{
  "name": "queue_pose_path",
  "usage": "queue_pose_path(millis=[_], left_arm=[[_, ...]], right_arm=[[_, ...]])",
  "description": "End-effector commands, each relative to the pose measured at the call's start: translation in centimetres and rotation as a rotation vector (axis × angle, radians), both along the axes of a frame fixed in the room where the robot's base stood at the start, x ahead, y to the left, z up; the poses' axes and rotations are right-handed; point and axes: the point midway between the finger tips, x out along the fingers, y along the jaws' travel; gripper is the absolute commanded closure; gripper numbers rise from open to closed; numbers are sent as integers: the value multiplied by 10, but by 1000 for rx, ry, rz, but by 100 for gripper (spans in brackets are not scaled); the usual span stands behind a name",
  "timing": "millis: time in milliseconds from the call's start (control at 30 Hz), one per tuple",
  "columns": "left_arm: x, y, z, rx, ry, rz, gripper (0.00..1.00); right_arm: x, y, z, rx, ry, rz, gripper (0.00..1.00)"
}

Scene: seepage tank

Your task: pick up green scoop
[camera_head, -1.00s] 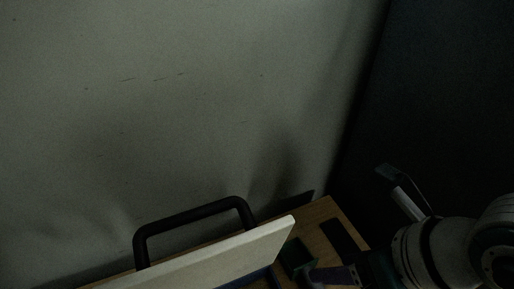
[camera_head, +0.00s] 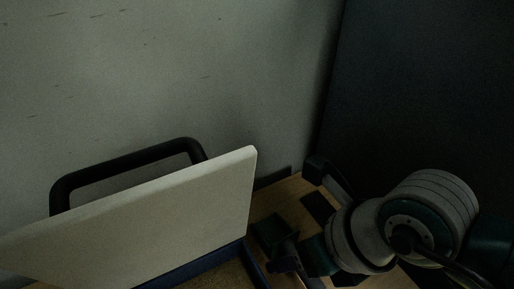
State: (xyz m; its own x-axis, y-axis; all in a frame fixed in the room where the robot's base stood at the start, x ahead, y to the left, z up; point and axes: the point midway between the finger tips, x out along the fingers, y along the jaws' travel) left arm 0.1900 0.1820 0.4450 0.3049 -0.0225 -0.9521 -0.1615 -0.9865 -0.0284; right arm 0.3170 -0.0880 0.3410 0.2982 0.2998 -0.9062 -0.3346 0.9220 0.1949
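A small dark green thing (camera_head: 270,232) lies on the wooden table just right of the pale board. It may be the green scoop, but the dim light hides its shape. My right arm comes in from the right, and its dark gripper (camera_head: 290,259) is low over the table, close beside the dark green thing. I cannot tell whether they touch, or whether the fingers are open or shut. My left gripper is not in view.
A pale upright board (camera_head: 140,228) with a black handle (camera_head: 130,162) behind it blocks the left. A blue edge (camera_head: 198,264) runs along its foot. A dark flat rectangle (camera_head: 318,207) lies on the wooden table (camera_head: 288,192). A grey wall (camera_head: 180,80) closes the back.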

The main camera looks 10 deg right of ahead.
Motion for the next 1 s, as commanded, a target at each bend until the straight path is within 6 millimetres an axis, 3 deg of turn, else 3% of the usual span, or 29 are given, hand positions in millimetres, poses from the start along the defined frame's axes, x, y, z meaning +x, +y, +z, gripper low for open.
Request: queue_pose_path(millis=[67,567,1000], left_arm=[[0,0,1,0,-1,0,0],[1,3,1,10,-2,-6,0],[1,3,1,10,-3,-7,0]], right_arm=[[0,0,1,0,0,0,44],[0,0,0,0,0,0,100],[0,0,0,0,0,-1,100]])
